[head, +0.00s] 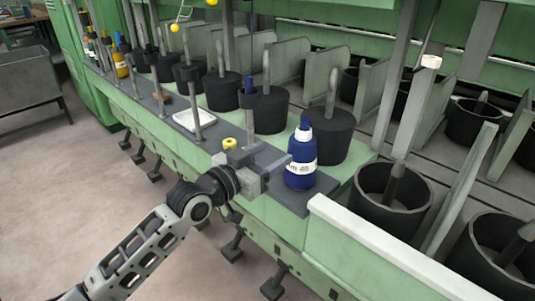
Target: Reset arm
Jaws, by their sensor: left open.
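My left arm comes in from the bottom left. My left gripper (277,169) is open over the front edge of the machine's dark ledge, its fingers pointing right. A dark blue bottle (301,160) with a white label stands upright on the ledge just right of the fingertips. I cannot tell whether the fingers touch it. A small yellow object (230,144) shows on the ledge just behind the gripper. My right gripper is not in the picture.
The green spinning frame (335,226) runs from upper left to lower right, with several black pots (392,195) and upright spindles. A white tray (193,120) and a yellow bottle (121,65) are on the ledge further left. The floor (70,190) at left is clear.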

